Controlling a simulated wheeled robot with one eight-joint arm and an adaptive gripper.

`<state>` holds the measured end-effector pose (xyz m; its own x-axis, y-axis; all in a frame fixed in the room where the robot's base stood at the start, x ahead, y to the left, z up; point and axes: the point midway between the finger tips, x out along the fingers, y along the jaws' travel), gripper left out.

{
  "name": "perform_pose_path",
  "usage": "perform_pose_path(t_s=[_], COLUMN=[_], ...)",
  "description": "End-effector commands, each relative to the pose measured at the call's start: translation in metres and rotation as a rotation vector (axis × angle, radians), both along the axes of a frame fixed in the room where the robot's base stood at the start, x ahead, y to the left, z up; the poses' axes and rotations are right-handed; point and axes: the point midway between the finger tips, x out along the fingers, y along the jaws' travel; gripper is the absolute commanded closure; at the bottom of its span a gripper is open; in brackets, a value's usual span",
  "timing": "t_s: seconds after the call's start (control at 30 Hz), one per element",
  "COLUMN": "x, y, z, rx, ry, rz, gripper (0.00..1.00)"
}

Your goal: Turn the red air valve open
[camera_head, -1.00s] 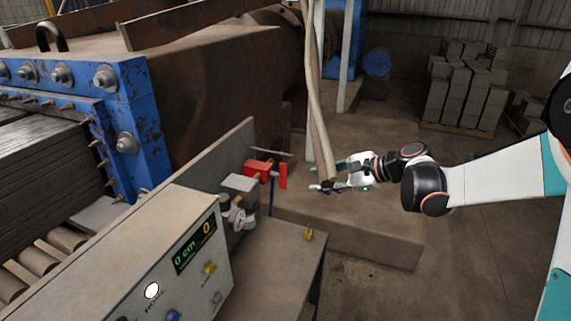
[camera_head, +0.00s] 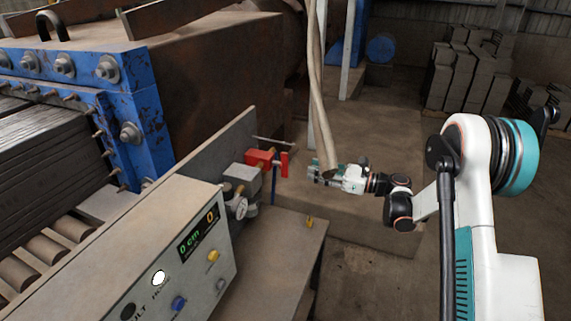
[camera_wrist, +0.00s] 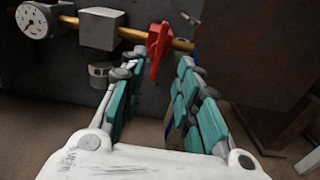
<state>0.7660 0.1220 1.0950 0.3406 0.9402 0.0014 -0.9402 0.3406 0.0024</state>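In the wrist view the red handle (camera_wrist: 157,55) hangs from the brass pipe (camera_wrist: 132,33), past and between my fingertips. My gripper (camera_head: 314,172) is just right of the handle in the head view, apart from it by a small gap.
A grey block (camera_wrist: 103,29) and a pressure gauge (camera_wrist: 36,20) are on the same pipe. The control box (camera_head: 180,250) stands in front, beside a table with a small yellow padlock-like object (camera_head: 309,222). A pale hanging hose (camera_head: 318,100) passes close behind my gripper.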

Motion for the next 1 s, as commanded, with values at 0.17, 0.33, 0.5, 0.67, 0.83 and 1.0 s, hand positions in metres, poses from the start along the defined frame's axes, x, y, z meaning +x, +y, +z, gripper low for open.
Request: perform_pose_path(t_s=[0.17,0.33,0.5,0.67,0.83,1.0], x=[0.011,0.023,0.032,0.037,0.039,0.039], y=[0.036,0.066,0.09,0.103,0.107,0.107], z=[-0.001,-0.001,-0.001,-0.001,0.0,0.0], rx=[-0.001,-0.002,-0.002,-0.002,-0.002,-0.002], ry=[-0.001,-0.002,-0.002,-0.002,-0.002,-0.002], rz=[0.003,0.002,0.001,0.0,-0.001,-0.001], gripper=[0.7,0.7,0.7,0.7,0.7,0.7])
